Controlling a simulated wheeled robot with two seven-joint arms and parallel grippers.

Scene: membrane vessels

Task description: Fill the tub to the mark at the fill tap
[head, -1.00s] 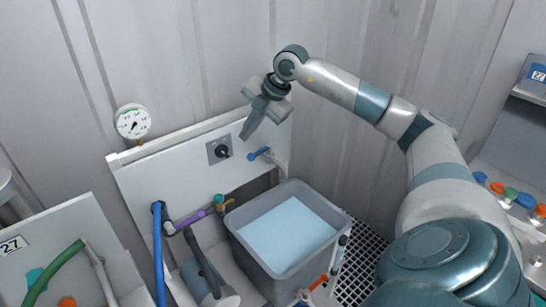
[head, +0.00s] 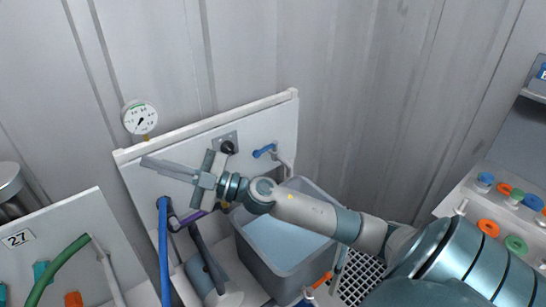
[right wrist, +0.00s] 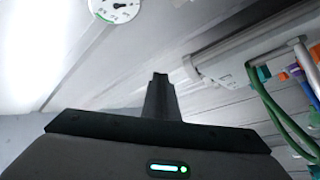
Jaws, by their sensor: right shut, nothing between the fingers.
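A blue-handled tap (head: 264,151) sits on the panel just above the tub. My right gripper (head: 146,162) is shut and empty, in front of the panel, pointing left, to the left of the tap. Its shut fingers also show in the right wrist view (right wrist: 160,92). I cannot make out a fill mark on the tub. My left gripper is not in view.
A round gauge (head: 140,118) is on the wall above the panel's left end. A black knob (head: 227,147) is on the panel. Blue, purple and grey hoses hang left of the tub. Coloured caps lie on a bench at the right.

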